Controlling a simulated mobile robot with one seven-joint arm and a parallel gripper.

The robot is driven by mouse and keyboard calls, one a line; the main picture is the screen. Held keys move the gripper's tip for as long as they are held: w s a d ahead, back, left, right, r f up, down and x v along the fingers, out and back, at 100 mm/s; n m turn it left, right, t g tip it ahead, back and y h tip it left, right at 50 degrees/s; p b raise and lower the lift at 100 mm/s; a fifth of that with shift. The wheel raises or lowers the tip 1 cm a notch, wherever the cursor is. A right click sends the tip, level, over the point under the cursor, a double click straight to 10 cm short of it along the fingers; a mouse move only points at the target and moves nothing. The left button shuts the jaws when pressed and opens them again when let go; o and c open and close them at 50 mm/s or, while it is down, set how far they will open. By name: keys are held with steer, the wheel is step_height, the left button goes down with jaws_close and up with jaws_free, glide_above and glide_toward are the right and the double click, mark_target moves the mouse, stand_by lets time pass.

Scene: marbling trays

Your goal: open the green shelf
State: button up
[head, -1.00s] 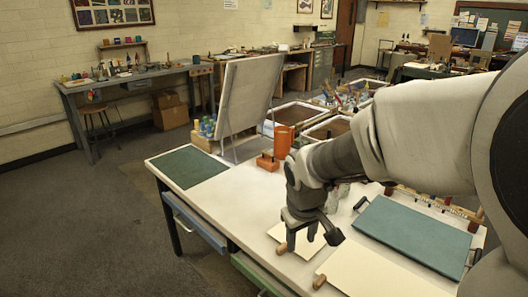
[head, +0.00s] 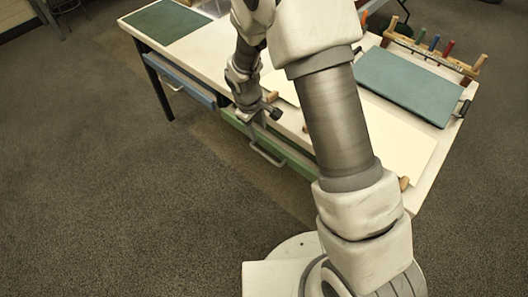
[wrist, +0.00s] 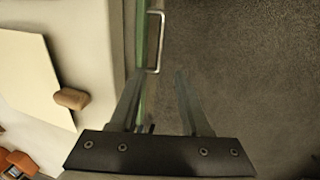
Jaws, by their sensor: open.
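The green shelf (head: 297,163) is a drawer-like unit under the front edge of the white table, and it appears pushed in. Its metal bar handle (head: 267,158) sticks out from its front. In the wrist view the green shelf (wrist: 142,48) is a thin strip along the table edge, with the handle (wrist: 160,42) beyond my fingertips. My gripper (head: 264,116) is just above the table's front edge, over the shelf front. In the wrist view my gripper (wrist: 162,73) is open and empty, its fingers apart and short of the handle.
A blue drawer (head: 188,80) with its own handle is to the left. The white tabletop (head: 185,45) bears a green mat (head: 167,25), pale sheets (head: 390,135) and a teal tray (head: 405,85). The floor (head: 150,200) before the table is clear.

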mark_target(265, 155)
steer(key=f+b, duration=0.1)
steer(key=f, duration=0.4)
steer(key=w+d+f+b, duration=0.1)
steer(key=f, duration=0.4)
steer(key=w+d+f+b, duration=0.1)
steer(key=f, duration=0.5)
jaws_close()
stand_by(0.8)
